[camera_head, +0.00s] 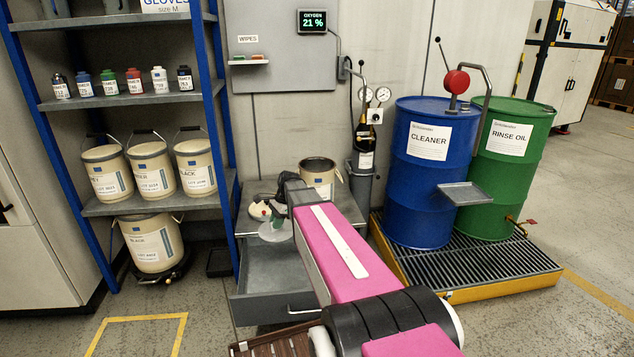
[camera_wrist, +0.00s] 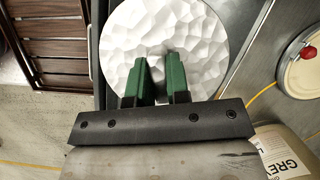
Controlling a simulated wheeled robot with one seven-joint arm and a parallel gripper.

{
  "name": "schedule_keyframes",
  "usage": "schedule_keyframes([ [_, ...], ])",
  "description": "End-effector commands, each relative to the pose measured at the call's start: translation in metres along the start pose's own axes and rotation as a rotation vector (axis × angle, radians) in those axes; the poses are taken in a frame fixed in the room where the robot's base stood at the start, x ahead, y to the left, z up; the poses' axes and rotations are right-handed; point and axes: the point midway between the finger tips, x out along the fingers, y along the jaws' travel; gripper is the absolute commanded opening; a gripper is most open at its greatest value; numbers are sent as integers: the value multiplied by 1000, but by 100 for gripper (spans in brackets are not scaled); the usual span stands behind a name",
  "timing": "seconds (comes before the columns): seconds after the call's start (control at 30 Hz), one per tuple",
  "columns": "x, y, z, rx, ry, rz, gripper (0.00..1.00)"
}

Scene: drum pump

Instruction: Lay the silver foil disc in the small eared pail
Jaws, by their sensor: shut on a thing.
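The silver foil disc (camera_wrist: 196,22) is pale, round and dimpled, and fills the upper middle of the wrist view. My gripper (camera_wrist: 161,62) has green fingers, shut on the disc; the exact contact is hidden. In the head view the disc (camera_head: 270,234) is held over the open drawer, in front of the bench top. The small eared pail (camera_head: 319,181) is cream with a dark open mouth and stands on the bench, behind and right of my gripper. Part of its labelled side (camera_wrist: 290,140) shows at lower right in the wrist view.
A cream lid (camera_wrist: 304,76) with a red knob lies on the bench left of the pail. The grey drawer (camera_head: 262,305) stands open below. A brown slatted wooden piece (camera_wrist: 45,45) is at its left in the wrist view. Blue shelving (camera_head: 225,150) stands left.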

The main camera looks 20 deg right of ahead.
Motion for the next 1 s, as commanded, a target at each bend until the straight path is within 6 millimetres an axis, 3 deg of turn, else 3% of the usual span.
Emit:
schedule_keyframes([
  [0.3,-66,32,32,-175,0,69,0],
  [0.57,-113,41,42,-270,-3,112,0],
  [0.77,-149,5,19,-246,0,105,0],
  [1.0,-171,-55,-30,-126,4,57,0],
])
